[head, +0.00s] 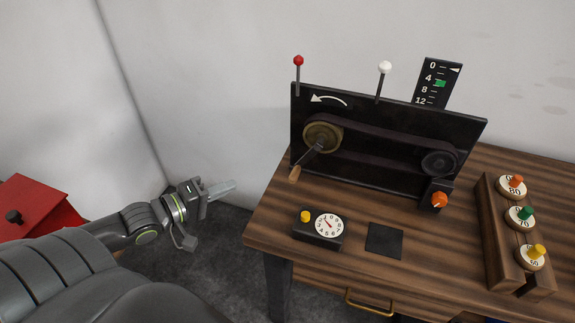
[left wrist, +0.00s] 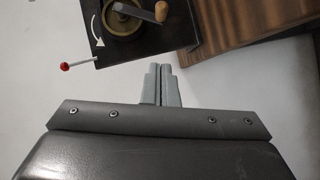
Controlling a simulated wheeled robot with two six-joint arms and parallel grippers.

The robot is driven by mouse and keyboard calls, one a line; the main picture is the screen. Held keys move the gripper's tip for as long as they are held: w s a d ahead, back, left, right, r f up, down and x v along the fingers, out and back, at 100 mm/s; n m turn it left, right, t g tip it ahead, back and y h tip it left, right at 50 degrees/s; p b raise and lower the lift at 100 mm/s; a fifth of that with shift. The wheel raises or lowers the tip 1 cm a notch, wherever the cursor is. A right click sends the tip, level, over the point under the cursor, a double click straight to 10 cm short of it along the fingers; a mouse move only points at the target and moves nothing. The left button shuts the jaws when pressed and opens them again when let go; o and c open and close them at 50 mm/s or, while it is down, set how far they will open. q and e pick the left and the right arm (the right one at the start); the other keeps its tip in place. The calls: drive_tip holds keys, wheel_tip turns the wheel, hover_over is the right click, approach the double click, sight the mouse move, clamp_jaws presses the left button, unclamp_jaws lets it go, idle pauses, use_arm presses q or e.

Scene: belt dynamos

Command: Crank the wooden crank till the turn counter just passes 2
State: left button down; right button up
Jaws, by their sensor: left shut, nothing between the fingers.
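The wooden crank handle (head: 295,173) hangs at the end of a dark arm on the brass wheel (head: 323,136), at the left of the black upright panel (head: 385,181). The handle points down and left. It also shows in the left wrist view (left wrist: 161,11), near the top. The turn counter (head: 328,225) is a white dial on a black box on the table; its reading is too small to tell. My left gripper (head: 228,188) is shut and empty, left of the table and apart from the crank. It also shows in the left wrist view (left wrist: 161,70). My right gripper is not in view.
A red-knobbed lever (head: 298,62) and a white-knobbed lever (head: 385,68) rise at the panel. A rack (head: 490,220) with several numbered knobbed discs stands right. A red box (head: 35,208) is at far left. Free floor lies between it and the wooden table (head: 262,222).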

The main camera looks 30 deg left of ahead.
use_arm(q)
drive_tip(key=s+d+b+x, duration=0.1)
drive_tip(key=d+b+x, duration=0.1)
drive_tip(key=b+x, duration=0.5)
drive_tip(key=shift+d+f+x, duration=0.25)
drive_tip(key=shift+d+x, duration=0.1)
drive_tip(key=shift+x, duration=2.65)
drive_tip(key=shift+s, duration=0.2)
drive_tip(key=shift+d+f+h+b, duration=0.2)
drive_tip(key=shift+h+b, duration=0.1)
drive_tip(key=shift+f, duration=0.1)
